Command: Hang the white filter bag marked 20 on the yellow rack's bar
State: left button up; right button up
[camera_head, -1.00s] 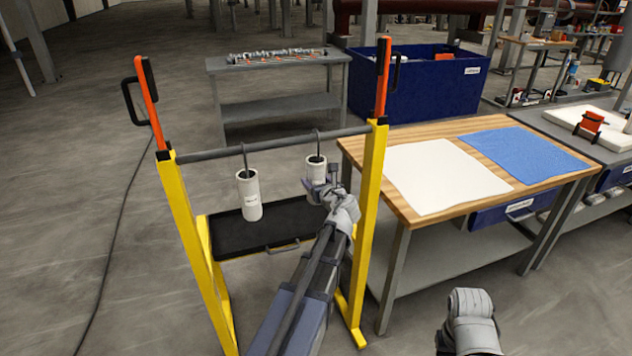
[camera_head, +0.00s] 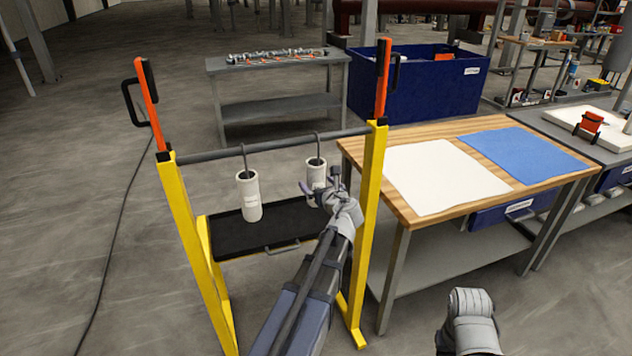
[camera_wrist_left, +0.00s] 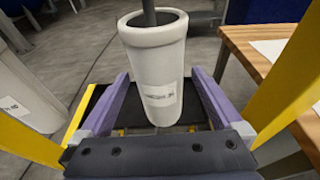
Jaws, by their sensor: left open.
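A white cylindrical filter bag (camera_head: 316,172) hangs upright by a dark hook from the rack's grey bar (camera_head: 280,144), right of centre. The yellow rack (camera_head: 372,180) has a post at each end. My left gripper (camera_head: 320,194) is open at this bag's lower part. In the left wrist view the bag (camera_wrist_left: 156,70) stands in front of and between the spread purple fingers, with gaps at its sides; the number on its label is too blurred to read. A second white bag (camera_head: 249,195) hangs to the left on the same bar.
A black tray (camera_head: 230,238) sits low between the rack's posts. A wooden-topped table (camera_head: 420,214) with a white and a blue cloth stands close to the right post. Orange-and-black handles (camera_head: 146,95) rise from the posts. Floor left of the rack is mostly clear, with a cable.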

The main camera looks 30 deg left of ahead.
pick_arm(q)
jog(key=p+v, duration=0.1)
jog(key=v, duration=0.5)
jog(key=shift+s+d, duration=0.1)
jog(key=s+d+f+n+g+h+p, duration=0.2)
jog(key=s+d+n+g+h+p, duration=0.1)
jog(key=s+d+n, duration=0.4)
jog(key=s+d+f+n+g+h+p, duration=0.2)
jog(key=s+d+n, duration=0.5)
jog(key=d, duration=0.7)
jog(key=s+d+f+n+g+h+p, duration=0.3)
jog(key=s+d+n+g+h+p, duration=0.1)
jog(key=s+d+n, duration=0.4)
jog(key=shift+s+d+g+h, duration=0.25)
jog(key=shift+d+g+h, duration=0.35)
jog(key=shift+d, duration=0.6)
jog(key=shift+a+f, duration=0.1)
jog(key=shift+f, duration=0.05)
